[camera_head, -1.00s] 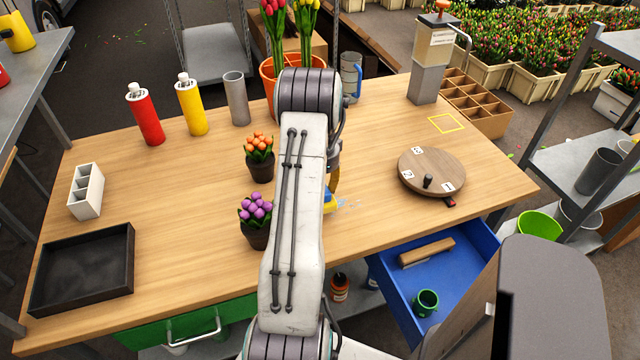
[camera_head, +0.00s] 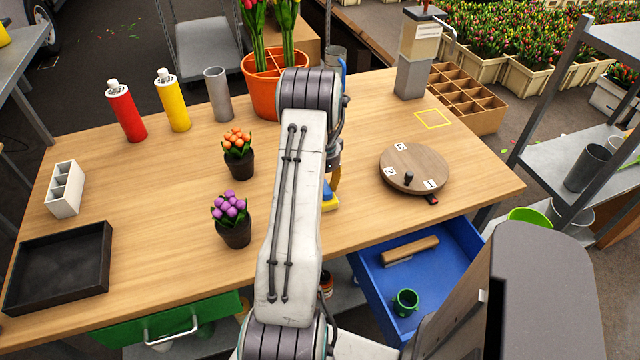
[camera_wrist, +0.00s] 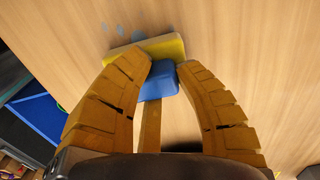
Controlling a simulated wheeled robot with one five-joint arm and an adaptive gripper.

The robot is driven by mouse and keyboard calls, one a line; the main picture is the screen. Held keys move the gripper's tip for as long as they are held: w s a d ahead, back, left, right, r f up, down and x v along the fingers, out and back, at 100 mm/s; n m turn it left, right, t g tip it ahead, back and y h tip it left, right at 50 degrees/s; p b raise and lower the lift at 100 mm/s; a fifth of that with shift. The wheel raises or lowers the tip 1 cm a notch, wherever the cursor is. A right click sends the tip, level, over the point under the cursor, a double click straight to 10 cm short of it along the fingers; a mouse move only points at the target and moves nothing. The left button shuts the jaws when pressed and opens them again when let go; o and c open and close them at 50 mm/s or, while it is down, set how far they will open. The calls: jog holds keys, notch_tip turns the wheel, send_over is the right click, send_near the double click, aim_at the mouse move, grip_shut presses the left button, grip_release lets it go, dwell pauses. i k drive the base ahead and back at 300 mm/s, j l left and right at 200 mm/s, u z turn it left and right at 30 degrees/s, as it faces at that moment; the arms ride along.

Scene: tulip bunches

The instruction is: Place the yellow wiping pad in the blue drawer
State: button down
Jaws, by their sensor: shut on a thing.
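The yellow wiping pad (camera_wrist: 170,45) has a blue grip block (camera_wrist: 157,84) on it. In the wrist view my gripper (camera_wrist: 164,68) is shut on the blue block, with one finger at each side. I cannot tell whether the pad touches the wooden tabletop. In the head view the pad (camera_head: 329,198) is partly hidden behind my arm, above the table's front part. The blue drawer (camera_head: 440,271) is pulled open below the table's front right edge. It holds a brush with a wooden handle (camera_head: 411,250) and a green mug (camera_head: 405,302).
A round wooden turntable (camera_head: 420,165) stands on the table right of my arm. Potted purple flowers (camera_head: 231,215) and orange flowers (camera_head: 237,152) stand to its left. A green drawer (camera_head: 170,318) is partly open at front left. A black tray (camera_head: 60,270) lies at far left.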

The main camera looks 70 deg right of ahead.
aim_at(414, 283)
jog(key=i+j+u, duration=0.15)
jog(key=k+l+z, duration=0.1)
jog(key=i+j+z, duration=0.15)
jog(key=z, duration=1.75)
